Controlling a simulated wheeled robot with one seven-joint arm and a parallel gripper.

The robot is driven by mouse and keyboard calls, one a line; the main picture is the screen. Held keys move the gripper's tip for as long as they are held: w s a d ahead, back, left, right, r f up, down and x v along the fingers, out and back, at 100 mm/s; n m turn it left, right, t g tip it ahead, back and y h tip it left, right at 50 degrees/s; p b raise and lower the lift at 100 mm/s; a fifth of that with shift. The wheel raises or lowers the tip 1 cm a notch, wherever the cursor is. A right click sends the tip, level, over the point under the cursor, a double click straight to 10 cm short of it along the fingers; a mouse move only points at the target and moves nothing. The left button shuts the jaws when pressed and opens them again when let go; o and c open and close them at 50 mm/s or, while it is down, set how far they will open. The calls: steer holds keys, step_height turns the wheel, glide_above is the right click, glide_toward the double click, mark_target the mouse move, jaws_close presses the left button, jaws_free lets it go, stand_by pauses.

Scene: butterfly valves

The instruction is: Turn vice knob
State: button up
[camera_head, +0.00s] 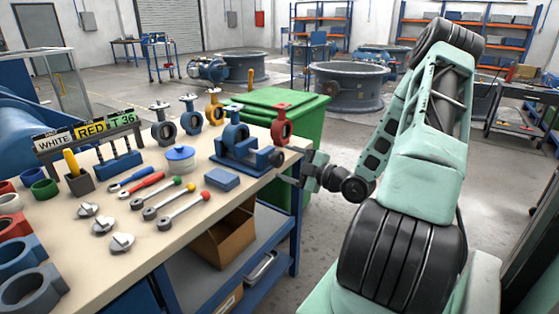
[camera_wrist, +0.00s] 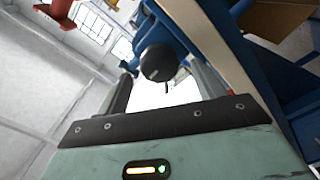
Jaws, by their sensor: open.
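The blue vice (camera_head: 240,154) is at the right edge of the workbench, with a blue valve (camera_head: 236,133) standing in it. Its dark round knob (camera_head: 277,158) faces my gripper (camera_head: 289,166). In the wrist view the knob (camera_wrist: 157,62) is ahead, roughly centred between the two fingers of my gripper (camera_wrist: 162,80). The fingers are open and hold nothing. The knob appears just beyond the fingertips; I cannot tell the exact gap.
The workbench (camera_head: 75,225) carries wrenches (camera_head: 160,195), small valves (camera_head: 190,118), a blue block (camera_head: 222,180) and coloured rings. A red valve (camera_head: 281,124) stands near the vice. A green bin (camera_head: 290,105) is close behind my gripper. Open floor lies around my arm.

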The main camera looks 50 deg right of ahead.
mark_target(281, 160)
steer(key=shift+w+a, duration=0.15)
steer(key=shift+w, duration=1.55)
steer(key=c, duration=1)
steer(key=shift+m, duration=0.3)
